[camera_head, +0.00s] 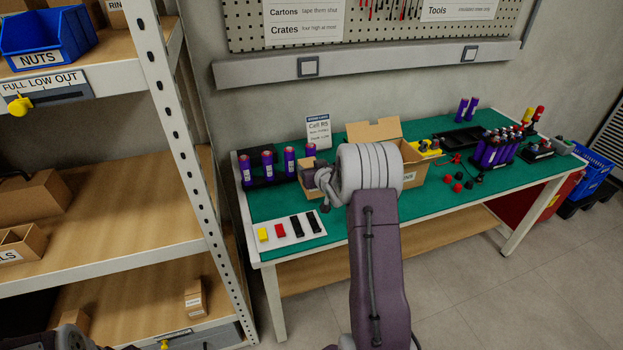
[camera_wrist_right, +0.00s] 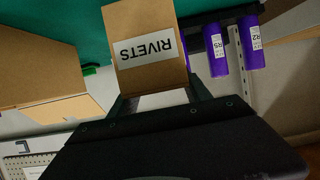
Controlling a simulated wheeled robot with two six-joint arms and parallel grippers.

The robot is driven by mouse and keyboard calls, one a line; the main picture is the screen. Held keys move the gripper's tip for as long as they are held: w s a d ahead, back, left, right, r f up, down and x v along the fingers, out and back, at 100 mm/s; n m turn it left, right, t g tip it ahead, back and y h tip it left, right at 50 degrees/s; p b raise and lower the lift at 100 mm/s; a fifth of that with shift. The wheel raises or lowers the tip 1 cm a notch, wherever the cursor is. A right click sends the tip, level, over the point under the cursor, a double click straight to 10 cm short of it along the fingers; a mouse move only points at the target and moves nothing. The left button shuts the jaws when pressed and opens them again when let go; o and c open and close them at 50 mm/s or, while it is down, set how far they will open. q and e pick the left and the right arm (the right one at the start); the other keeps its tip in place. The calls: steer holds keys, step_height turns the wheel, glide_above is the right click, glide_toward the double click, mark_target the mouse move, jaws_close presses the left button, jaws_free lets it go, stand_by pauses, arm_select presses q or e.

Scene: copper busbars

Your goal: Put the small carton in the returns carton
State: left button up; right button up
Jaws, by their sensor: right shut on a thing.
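The small carton (camera_wrist_right: 150,45) is brown with a white RIVETS label and fills the top middle of the right wrist view. My right gripper (camera_wrist_right: 160,98) is shut on it, one dark finger on each side. In the head view the small carton (camera_head: 306,182) is mostly hidden behind my right wrist, over the left part of the green bench. The returns carton (camera_head: 411,172) is a larger open brown box on the bench, right of my right wrist, its flaps up and its label partly covered. It also shows in the right wrist view (camera_wrist_right: 35,55), apart from the small carton. My left gripper does not show.
Purple cells (camera_head: 267,165) stand in a black rack left of the small carton. A white tray (camera_head: 286,230) with yellow, red and black pieces lies in front. Black trays, cells and red caps (camera_head: 458,187) lie right of the returns carton. A shelf (camera_head: 110,200) stands left.

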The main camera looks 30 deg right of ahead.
step_height(320, 180, down, 4)
steer(key=shift+r+b, duration=0.1)
steer(key=shift+b, duration=0.3)
steer(key=o, duration=1.7)
steer(key=shift+s+r, duration=0.1)
steer(key=p+v, duration=0.1)
steer(key=v, duration=1.1)
steer(key=s+a+f+g, duration=0.1)
steer(key=a, duration=0.1)
steer(key=s+a+f+g, duration=0.1)
steer(key=a+f, duration=0.1)
steer(key=a, duration=0.1)
steer(key=s+a+f+g+y, duration=0.1)
steer(key=a+g, duration=0.1)
steer(key=a, duration=0.1)
steer(key=shift+s+f+n, duration=0.3)
steer(key=s+a+f+n+g+y, duration=0.1)
steer(key=s+a+g, duration=0.3)
steer(key=s+a, duration=0.2)
steer(key=s+a+f+g+y, duration=0.1)
steer(key=s+a+f+g, duration=0.1)
steer(key=s+a, duration=0.5)
steer(key=s+g, duration=0.1)
steer(key=s, duration=0.3)
steer(key=shift+s+a+f+n+g, duration=0.25)
steer(key=shift+n+g, duration=0.15)
